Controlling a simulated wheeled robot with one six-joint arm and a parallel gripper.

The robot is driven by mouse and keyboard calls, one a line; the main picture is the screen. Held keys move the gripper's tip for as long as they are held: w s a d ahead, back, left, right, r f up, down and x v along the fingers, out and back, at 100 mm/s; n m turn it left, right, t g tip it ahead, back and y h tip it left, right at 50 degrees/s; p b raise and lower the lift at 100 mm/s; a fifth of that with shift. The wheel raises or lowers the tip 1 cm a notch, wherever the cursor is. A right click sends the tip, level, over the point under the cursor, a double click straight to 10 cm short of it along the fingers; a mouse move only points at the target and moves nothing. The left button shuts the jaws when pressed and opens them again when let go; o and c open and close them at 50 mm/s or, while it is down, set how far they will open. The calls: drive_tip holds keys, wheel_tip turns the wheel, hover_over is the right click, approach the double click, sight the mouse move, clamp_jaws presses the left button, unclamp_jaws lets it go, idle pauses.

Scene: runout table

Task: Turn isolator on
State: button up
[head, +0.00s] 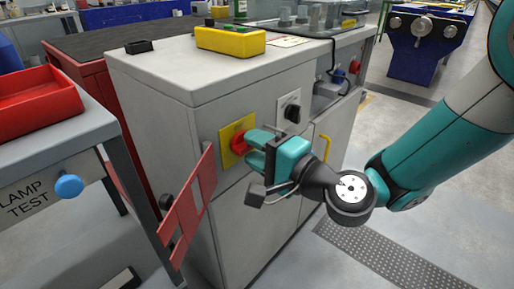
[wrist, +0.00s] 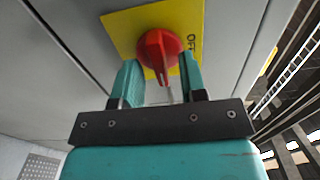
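The isolator is a red rotary knob (wrist: 158,52) on a yellow square plate (wrist: 121,24) on the grey cabinet's front. In the wrist view the lettering "OFF" shows at the plate's right side. The knob (head: 239,143) and plate (head: 225,132) also show in the head view, partly covered by my gripper. My gripper (wrist: 161,80) has its teal fingers apart, one on each side of the knob's lower part. I cannot tell whether either finger touches the knob. In the head view my gripper (head: 256,148) reaches the knob from the right.
A grey cabinet (head: 180,72) carries the plate and a black switch (head: 289,108) to its right. A red hinged panel (head: 188,210) stands out at the lower left. A yellow handle (head: 326,147) is right of my gripper. A lamp test bench (head: 50,150) stands left.

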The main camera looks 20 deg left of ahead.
drive_tip(key=b+v, duration=1.7)
drive_tip(key=b, duration=0.1)
drive_tip(key=shift+d, duration=0.2)
drive_tip(key=shift+s, duration=0.1)
